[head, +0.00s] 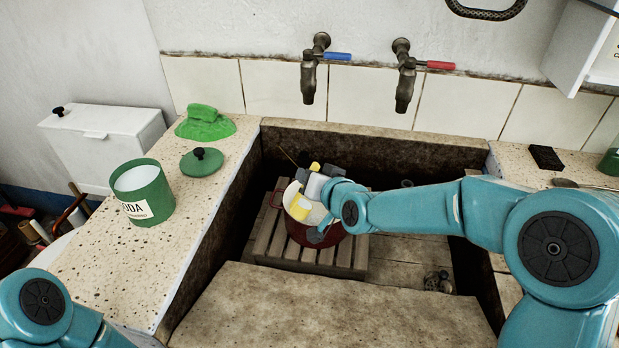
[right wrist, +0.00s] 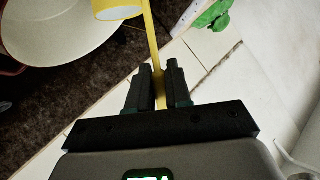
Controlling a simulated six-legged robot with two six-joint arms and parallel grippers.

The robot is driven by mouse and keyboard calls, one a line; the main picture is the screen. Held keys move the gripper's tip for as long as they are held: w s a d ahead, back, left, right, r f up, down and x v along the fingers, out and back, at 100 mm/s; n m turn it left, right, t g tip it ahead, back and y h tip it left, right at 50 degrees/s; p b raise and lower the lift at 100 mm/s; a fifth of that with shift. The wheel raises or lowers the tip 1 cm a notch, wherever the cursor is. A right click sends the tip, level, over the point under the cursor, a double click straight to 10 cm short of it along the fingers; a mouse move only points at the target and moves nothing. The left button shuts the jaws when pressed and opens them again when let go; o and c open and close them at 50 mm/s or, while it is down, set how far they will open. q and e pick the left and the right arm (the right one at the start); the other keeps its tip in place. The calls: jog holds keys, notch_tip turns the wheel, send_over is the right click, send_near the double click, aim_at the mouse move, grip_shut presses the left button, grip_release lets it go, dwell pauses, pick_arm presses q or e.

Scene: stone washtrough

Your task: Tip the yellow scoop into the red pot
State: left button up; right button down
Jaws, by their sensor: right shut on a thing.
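The red pot (head: 298,234) stands on a slatted wooden rack in the stone trough; its pale inside shows. In the right wrist view the pot's wide pale inside (right wrist: 55,28) is at the upper left, beside the scoop. My right gripper (right wrist: 158,78) is shut on the thin yellow handle of the scoop (right wrist: 118,9). The scoop's contents and exact tilt cannot be made out. My left gripper is out of view; only its arm shows at lower left.
The slatted rack (head: 272,240) lies under the pot. A green tin (head: 150,200), its green lid (head: 201,162) and a green cloth (head: 204,124) sit on the left ledge. Blue and red taps (head: 404,80) project above the trough. The front stone ledge (head: 320,310) is clear.

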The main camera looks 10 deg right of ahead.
jog(key=shift+s+r, duration=0.1)
jog(key=shift+d+f+b, duration=0.1)
jog(key=shift+f+b, duration=0.15)
jog(key=shift+b, duration=0.55)
jog(key=b, duration=0.2)
jog(key=shift+d+f+m+b, duration=0.1)
jog(key=shift+d+m+b, duration=0.2)
jog(key=shift+w+d+m+y+b, duration=0.25)
jog(key=shift+d+m+y+b, duration=0.15)
jog(key=shift+d+y, duration=0.15)
